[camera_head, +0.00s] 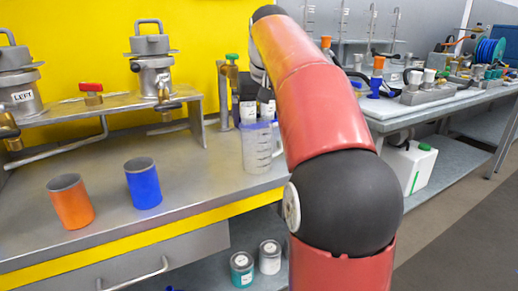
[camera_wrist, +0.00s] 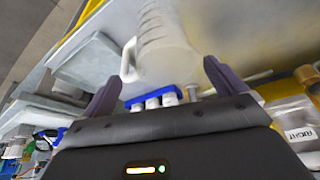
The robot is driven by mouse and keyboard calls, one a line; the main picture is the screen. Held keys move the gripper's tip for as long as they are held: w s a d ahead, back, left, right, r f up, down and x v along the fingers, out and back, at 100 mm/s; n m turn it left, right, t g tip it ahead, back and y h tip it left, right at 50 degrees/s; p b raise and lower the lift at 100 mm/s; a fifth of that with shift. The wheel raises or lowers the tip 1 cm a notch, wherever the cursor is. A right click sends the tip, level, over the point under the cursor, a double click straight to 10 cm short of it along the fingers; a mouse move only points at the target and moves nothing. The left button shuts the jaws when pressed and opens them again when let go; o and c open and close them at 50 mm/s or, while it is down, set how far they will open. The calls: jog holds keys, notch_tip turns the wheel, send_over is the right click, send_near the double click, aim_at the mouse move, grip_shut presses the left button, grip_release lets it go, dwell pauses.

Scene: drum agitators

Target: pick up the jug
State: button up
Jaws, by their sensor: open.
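The jug (camera_head: 258,148) is a clear measuring jug with dark graduation marks. It stands upright on the grey bench near its right end, just left of my red arm, which may hide part of it. In the wrist view the jug (camera_wrist: 168,38) appears pale, with its handle (camera_wrist: 128,62) on the left. My gripper (camera_wrist: 160,78) is open, its two dark fingers spread wide. In that picture the jug lies beyond and between the fingertips, and I see no contact. In the head view my gripper is hidden behind my arm.
An orange cup (camera_head: 71,201) and a blue cup (camera_head: 143,183) stand on the bench to the left. A raised metal shelf (camera_head: 120,103) with valves is behind them. A second bench (camera_head: 440,108) with equipment is at right.

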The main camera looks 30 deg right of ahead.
aim_at(257, 134)
jog(key=x, duration=0.4)
jog(key=b+x, duration=0.1)
jog(key=x, duration=0.1)
jog(key=shift+s+a+f, duration=0.1)
jog(key=shift+a, duration=0.3)
jog(key=c, duration=1.1)
